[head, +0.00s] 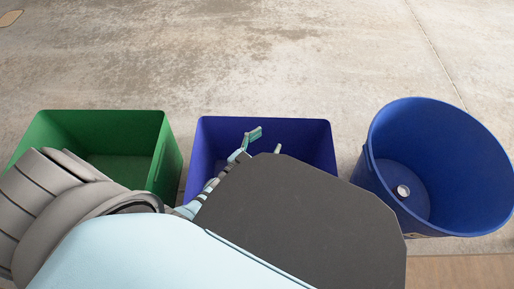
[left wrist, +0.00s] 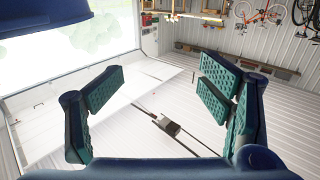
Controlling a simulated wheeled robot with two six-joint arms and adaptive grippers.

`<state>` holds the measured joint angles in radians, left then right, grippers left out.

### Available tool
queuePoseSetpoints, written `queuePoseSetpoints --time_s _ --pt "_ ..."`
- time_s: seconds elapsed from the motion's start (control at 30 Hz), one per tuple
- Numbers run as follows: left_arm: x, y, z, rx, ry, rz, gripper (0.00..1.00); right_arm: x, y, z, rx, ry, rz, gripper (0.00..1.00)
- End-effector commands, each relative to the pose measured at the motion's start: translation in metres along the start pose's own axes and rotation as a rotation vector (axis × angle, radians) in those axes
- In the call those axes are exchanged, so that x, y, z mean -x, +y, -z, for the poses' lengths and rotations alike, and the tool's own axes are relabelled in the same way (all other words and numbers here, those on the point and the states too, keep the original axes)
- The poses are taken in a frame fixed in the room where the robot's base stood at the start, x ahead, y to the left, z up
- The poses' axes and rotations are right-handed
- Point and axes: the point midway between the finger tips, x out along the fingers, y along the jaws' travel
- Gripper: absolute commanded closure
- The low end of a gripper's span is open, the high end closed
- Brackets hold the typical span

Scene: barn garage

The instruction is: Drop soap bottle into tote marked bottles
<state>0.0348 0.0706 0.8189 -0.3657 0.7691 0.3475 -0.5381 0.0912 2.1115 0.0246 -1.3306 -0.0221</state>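My left gripper (head: 266,141) is over the blue square tote (head: 322,140) in the head view, with my forearm covering much of that tote. In the left wrist view the left gripper's fingers (left wrist: 160,90) are spread wide with nothing between them. A green square tote (head: 162,155) stands to the left, and a round blue bin (head: 470,150) to the right. No soap bottle shows in either view. No marking that reads "bottles" can be seen on any container. My right gripper is out of view.
A small silvery round object (head: 403,191) lies inside the round bin. The left wrist view shows a bright opening, a white ribbed surface, and bicycles (left wrist: 262,14) hung on a wall.

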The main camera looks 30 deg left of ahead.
Motion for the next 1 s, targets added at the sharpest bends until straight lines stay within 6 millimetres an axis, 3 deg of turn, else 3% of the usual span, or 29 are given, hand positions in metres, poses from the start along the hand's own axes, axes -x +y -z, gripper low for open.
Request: queuePoseSetpoints --time_s 0.27,0.7,1.0 --pt "0.007 0.000 -0.001 0.000 -0.001 0.000 0.30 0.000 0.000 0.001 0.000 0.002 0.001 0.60" --pt "0.111 0.000 -0.001 0.000 -0.003 -0.001 0.30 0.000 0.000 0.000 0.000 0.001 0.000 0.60" --pt "0.120 0.000 0.000 0.000 0.001 0.000 0.30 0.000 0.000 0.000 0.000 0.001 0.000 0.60"
